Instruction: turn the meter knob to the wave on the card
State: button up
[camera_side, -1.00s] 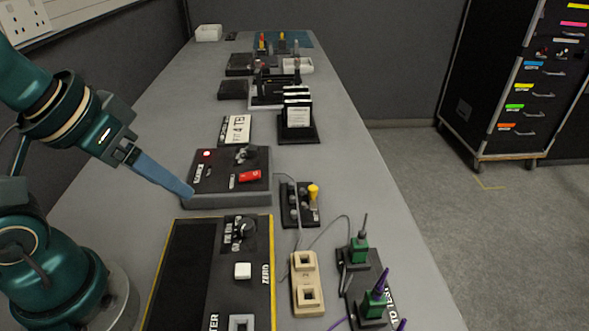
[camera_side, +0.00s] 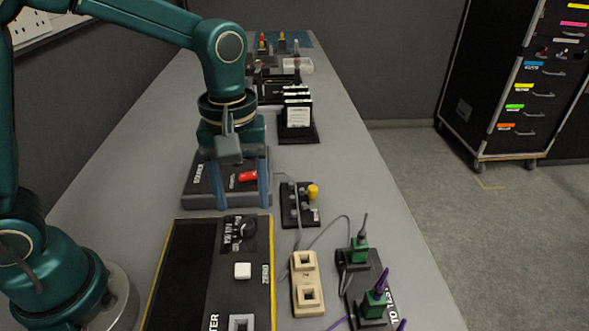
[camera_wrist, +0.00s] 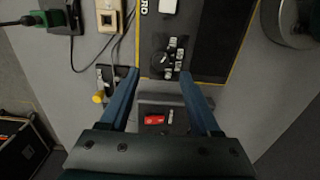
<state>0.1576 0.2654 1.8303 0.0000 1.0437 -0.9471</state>
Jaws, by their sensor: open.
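The meter (camera_side: 180,270) is a black panel with yellow edges in the near middle of the side view. Its black round knob (camera_side: 245,229) sits near its far end, among small white labels too small to read. The knob also shows in the wrist view (camera_wrist: 161,61). My gripper (camera_side: 241,203) is open and empty, its blue fingers pointing down over the source box, beyond the meter's far edge. In the wrist view, my fingertips (camera_wrist: 159,75) appear on either side of the knob's picture, without visible contact. The card is hidden behind my arm in the side view.
The source box (camera_side: 205,188) with a red switch (camera_side: 248,176) lies beneath my gripper. A small block with a yellow knob (camera_side: 313,191), a beige socket block (camera_side: 306,283) and green plugs (camera_side: 376,304) with cables lie at right. Bare table is at left.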

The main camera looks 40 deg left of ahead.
aim_at(246, 223)
jog(key=shift+f, duration=2.5)
grip_shut()
